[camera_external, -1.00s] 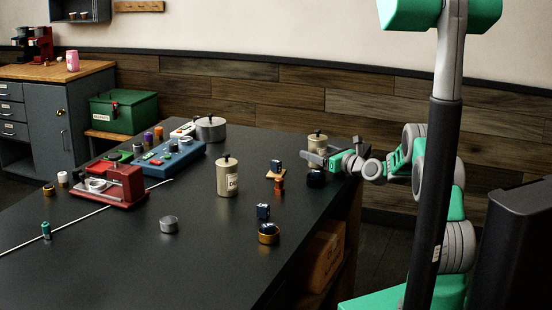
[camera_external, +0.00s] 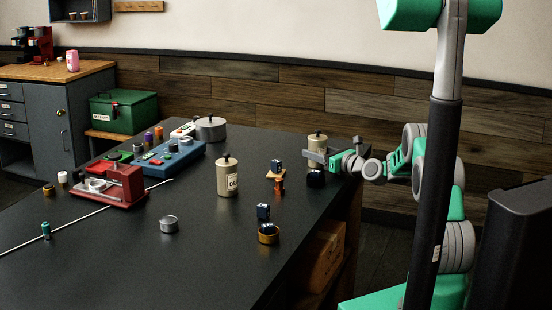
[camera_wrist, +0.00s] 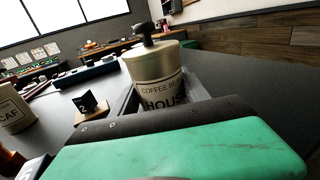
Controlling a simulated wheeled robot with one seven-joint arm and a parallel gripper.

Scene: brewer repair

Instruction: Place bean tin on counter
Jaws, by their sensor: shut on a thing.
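A cream bean tin with a dark lid knob (camera_external: 317,141) is at the far right part of the dark counter (camera_external: 200,255). In the wrist view this tin (camera_wrist: 156,72) reads "COFFEE BEANS" and "HOUSE", and it looks upright. My gripper (camera_external: 318,157) is shut on it, with the jaws around its body. The tin's lower part is hidden, so I cannot tell whether its base touches the counter. A second cream tin (camera_external: 229,178), marked as decaf, stands apart on the counter; it also shows at the wrist view's left edge (camera_wrist: 12,108).
A small stand with a dark cube (camera_external: 276,166), a brass ring with a cube (camera_external: 268,236) and a grey round tin (camera_external: 168,225) are nearby. A red machine (camera_external: 115,186) and blue panel (camera_external: 170,155) stand left.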

